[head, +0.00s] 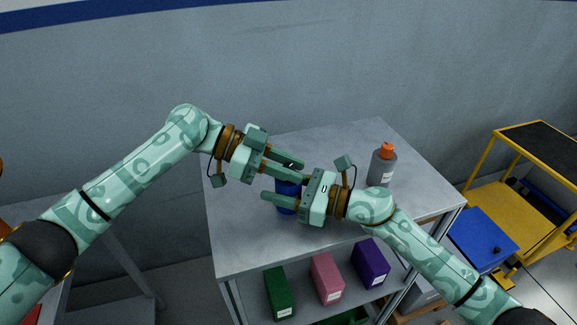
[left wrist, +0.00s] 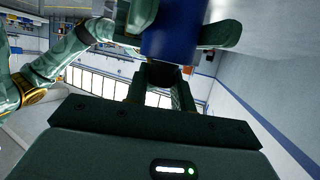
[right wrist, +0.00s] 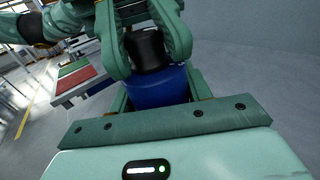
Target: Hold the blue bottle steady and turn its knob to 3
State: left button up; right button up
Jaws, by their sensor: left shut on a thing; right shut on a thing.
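The blue bottle (head: 287,208) stands upright on the grey table top, partly hidden by my grippers. My right gripper (head: 277,192) is shut on the bottle's body, one finger on each side. The blue body also shows in the right wrist view (right wrist: 157,90) and the left wrist view (left wrist: 174,32). The black knob (right wrist: 147,48) sits on top of the bottle. The knob also shows in the left wrist view (left wrist: 163,73). No number or mark on the knob is readable.
A grey bottle with an orange cap (head: 382,166) stands on the table (head: 245,245) to the right. Green (head: 278,292), pink (head: 326,279) and purple (head: 370,262) boxes are on the shelf below. A yellow cart (head: 490,195) stands at the right. The wall is behind.

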pick_arm(q)
jog(key=shift+w+a+f+m+g, duration=0.1)
jog(key=shift+a+f+m+g, duration=0.05)
jog(key=shift+m+g, duration=0.5)
jog(key=o, duration=1)
jog(key=v, duration=1.2)
